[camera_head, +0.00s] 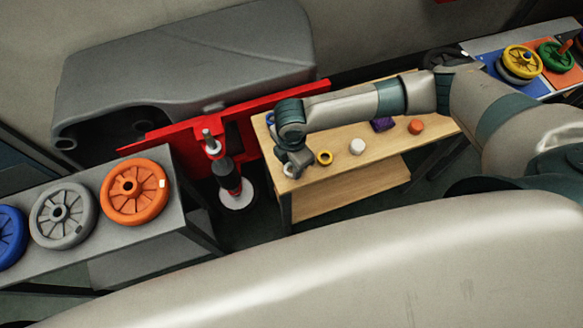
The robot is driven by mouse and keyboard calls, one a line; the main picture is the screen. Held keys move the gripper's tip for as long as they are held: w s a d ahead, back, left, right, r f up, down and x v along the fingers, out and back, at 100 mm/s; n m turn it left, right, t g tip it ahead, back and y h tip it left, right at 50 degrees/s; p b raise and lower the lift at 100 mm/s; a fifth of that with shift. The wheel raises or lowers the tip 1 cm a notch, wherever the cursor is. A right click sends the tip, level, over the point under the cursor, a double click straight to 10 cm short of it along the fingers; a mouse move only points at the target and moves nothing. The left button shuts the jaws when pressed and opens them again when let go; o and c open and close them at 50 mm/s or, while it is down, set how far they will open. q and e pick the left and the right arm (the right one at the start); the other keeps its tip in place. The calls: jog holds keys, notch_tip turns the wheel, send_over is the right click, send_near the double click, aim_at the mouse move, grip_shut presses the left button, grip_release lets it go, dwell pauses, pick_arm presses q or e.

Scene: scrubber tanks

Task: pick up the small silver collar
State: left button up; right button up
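My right arm reaches in from the right over the wooden table (312,201), and its gripper (291,168) points down at the table's left end. A small pale silver ring-like piece (288,171) shows at the fingertips. It looks like the silver collar, but it is tiny and partly hidden by the gripper. I cannot tell whether the fingers are closed on it or only around or beside it. My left gripper is not in view.
Beside the gripper lie a yellow ring (324,157) and a white piece (357,147). Farther right are a purple piece (382,125) and an orange piece (416,127). A grey bench (178,207) with large wheels stands left. A red frame (180,138) stands behind.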

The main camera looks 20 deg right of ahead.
jog(key=c, duration=0.3)
jog(key=shift+c, duration=0.2)
jog(key=shift+r+b, duration=0.3)
jog(key=shift+r, duration=0.25)
jog(key=r, duration=0.1)
jog(key=d+r+b, duration=0.1)
jog(key=r, duration=0.1)
jog(key=shift+r, duration=0.1)
jog(key=d+r+b, duration=0.3)
jog(key=d+r, duration=0.3)
jog(key=d, duration=0.4)
jog(key=shift+s+d+r, duration=0.25)
jog(key=shift+d+r, duration=0.05)
jog(key=shift+r, duration=0.05)
jog(key=shift+r, duration=0.1)
